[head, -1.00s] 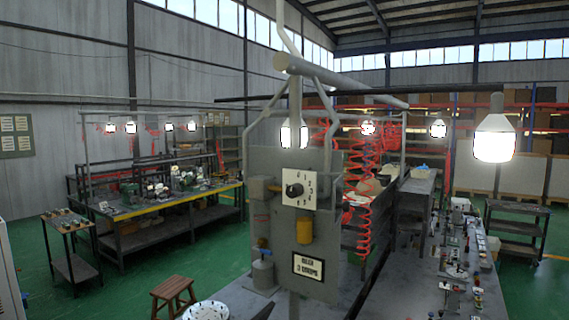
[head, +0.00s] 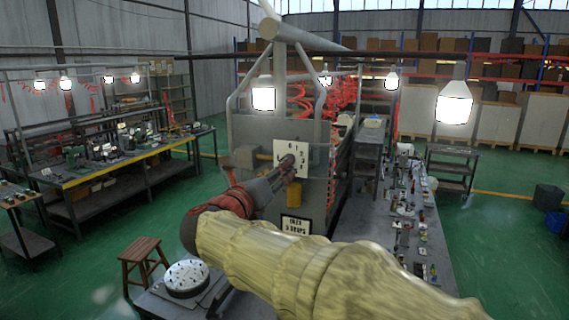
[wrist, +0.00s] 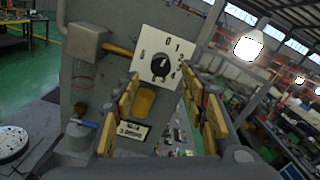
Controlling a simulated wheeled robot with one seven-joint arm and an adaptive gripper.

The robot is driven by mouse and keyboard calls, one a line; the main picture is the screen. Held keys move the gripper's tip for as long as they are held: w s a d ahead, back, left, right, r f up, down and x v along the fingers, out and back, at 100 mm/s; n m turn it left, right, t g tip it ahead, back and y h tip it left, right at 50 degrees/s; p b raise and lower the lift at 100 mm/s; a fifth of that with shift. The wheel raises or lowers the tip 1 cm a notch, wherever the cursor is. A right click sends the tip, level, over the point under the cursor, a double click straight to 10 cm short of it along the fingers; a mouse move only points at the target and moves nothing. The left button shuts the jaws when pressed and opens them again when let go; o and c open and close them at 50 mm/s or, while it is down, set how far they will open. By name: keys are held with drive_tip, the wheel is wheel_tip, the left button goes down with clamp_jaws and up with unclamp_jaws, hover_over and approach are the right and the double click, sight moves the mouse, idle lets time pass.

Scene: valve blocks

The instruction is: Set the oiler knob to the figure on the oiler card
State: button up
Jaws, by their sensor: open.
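The oiler knob (wrist: 159,64) is a round black knob on a square white dial plate (wrist: 149,46) with black figures around it. Its light mark seems to point up and right in the wrist view; the exact figure is too small to tell. The oiler card (head: 296,225) below the dial reads "3 DROPS"; it also shows in the wrist view (wrist: 133,131). My gripper (head: 291,168) is in front of the dial and hides part of it and the knob in the head view. In the wrist view my gripper (wrist: 160,86) is open, its fingers either side below the knob, with nothing between them.
A yellow cup (wrist: 145,101) sits below the dial on the grey panel (head: 252,134). A grey box with a brass pipe (wrist: 118,48) is left of the dial. A bottle with a blue lever (wrist: 79,134) stands lower left. A bench with small parts (head: 385,243) runs right.

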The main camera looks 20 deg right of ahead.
drive_tip(key=p+x, duration=0.1)
drive_tip(key=x, duration=0.6)
drive_tip(key=shift+d+p, duration=0.15)
drive_tip(key=shift+p, duration=0.2)
drive_tip(key=shift+c, duration=0.5)
clamp_jaws()
drive_tip(key=shift+f+b, duration=0.1)
drive_tip(key=shift+b, duration=0.25)
